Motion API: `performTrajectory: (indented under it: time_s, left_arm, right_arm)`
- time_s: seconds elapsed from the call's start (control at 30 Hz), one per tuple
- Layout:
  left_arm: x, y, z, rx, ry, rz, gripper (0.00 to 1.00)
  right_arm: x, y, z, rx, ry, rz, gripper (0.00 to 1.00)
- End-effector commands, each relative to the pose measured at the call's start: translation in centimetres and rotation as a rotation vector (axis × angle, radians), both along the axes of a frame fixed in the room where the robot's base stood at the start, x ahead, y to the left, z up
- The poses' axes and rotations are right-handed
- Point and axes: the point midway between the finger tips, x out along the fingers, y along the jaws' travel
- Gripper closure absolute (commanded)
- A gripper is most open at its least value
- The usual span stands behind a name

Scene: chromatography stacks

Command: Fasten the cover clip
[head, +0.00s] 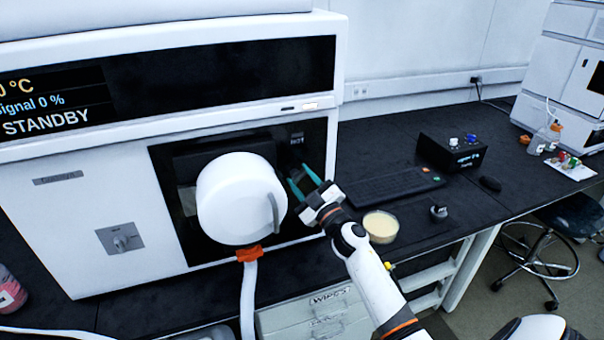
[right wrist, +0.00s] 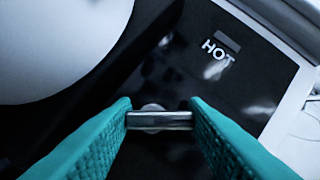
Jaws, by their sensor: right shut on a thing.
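The white round cover (head: 240,198) stands on the black panel of the white instrument; its edge also fills the upper left of the right wrist view (right wrist: 60,45). My right gripper (head: 299,176) reaches to the panel just right of the cover. In the right wrist view its teal fingers (right wrist: 160,118) are shut on a short shiny metal bar, which looks like the cover clip (right wrist: 158,121). The fingers hide the clip in the head view. I cannot tell whether the clip is latched. My left gripper is not in view.
A "HOT" label (right wrist: 220,48) is on the panel close by. An orange fitting (head: 249,254) with a white hose (head: 248,300) hangs below the cover. A keyboard (head: 388,187), a beige-filled dish (head: 381,226) and a black control box (head: 451,153) are on the dark bench to the right.

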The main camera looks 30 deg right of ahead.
Motion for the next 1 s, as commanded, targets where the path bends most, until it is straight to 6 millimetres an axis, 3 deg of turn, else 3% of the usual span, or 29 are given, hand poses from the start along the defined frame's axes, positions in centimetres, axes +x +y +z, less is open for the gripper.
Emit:
performTrajectory:
  time_s: [0.6, 1.0]
  left_arm:
    - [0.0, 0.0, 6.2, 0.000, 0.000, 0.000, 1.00]
    - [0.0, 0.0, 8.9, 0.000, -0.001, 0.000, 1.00]
  right_arm:
    - [0.0, 0.2, 0.7, -0.563, 0.138, 0.002, 0.83]
    - [0.0, 0.3, 0.6, -0.802, 0.195, 0.001, 0.83]
